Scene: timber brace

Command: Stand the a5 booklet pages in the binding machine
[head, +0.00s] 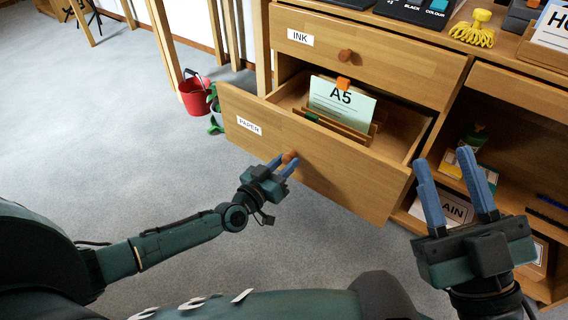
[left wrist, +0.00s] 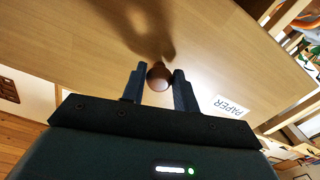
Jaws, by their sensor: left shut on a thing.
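The A5 booklet pages (head: 340,104) are pale green sheets marked A5 with an orange tab on top. They stand upright in a wooden holder (head: 326,123) inside the open PAPER drawer (head: 330,160). My left gripper (head: 284,163) is shut on the drawer's round knob (head: 290,157). In the left wrist view the knob (left wrist: 159,77) sits between its two fingers. My right gripper (head: 456,172) is open and empty, in front of the cabinet's right side. I cannot make out the binding machine for certain.
The INK drawer (head: 370,52) above is closed. Dark machines and a yellow coiled item (head: 474,30) stand on the cabinet top. Open shelves at right hold boxes and a bottle (head: 472,135). A red bucket (head: 195,95) stands on the floor at left. The grey floor is free in front.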

